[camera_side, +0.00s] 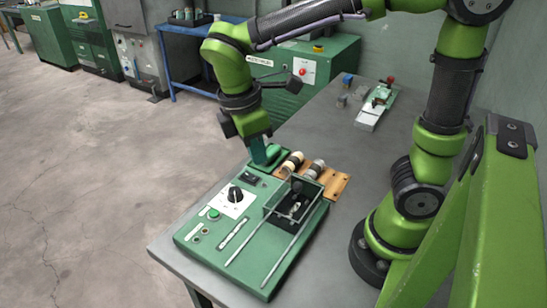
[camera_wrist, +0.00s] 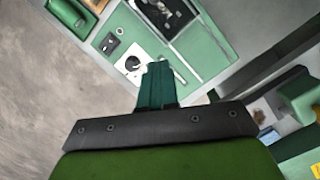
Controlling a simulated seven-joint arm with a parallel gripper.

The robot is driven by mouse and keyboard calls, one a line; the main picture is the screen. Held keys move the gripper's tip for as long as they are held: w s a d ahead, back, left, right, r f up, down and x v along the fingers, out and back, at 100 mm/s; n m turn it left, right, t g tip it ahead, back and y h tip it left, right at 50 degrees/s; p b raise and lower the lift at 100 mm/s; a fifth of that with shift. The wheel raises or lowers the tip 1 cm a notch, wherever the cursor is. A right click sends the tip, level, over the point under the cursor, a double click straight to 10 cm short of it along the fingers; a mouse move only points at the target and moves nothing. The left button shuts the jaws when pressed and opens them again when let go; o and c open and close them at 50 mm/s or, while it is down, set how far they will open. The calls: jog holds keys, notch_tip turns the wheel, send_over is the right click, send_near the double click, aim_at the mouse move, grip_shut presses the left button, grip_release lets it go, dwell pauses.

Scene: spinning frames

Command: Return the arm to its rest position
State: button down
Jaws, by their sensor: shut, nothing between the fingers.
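My gripper (camera_side: 262,152) hangs from my green arm over the far left corner of the green control panel (camera_side: 190,236). Its fingers are together with nothing between them. In the wrist view the dark green fingers (camera_wrist: 157,82) point toward the panel, beside its black rotary knob (camera_wrist: 133,63). In the side view the knob (camera_side: 235,194) sits on a white plate, nearer the front than my gripper. I cannot tell whether the fingertips touch the green part behind them.
A clear-sided box (camera_side: 293,203) with metal rails stands on the panel. A wooden rack (camera_side: 326,180) with bobbins lies behind it. A device with a red knob (camera_side: 377,104) sits at the table's back. Grey table (camera_side: 335,215) is bare to the panel's right.

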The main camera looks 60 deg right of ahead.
jog(key=s+d+r+m+t+y, duration=0.3)
jog(key=m+t, duration=0.5)
jog(key=m, duration=0.7)
jog(key=shift+s+d+r+y, duration=0.4)
jog(key=shift+s+d+y, duration=0.25)
jog(key=shift+d, duration=0.25)
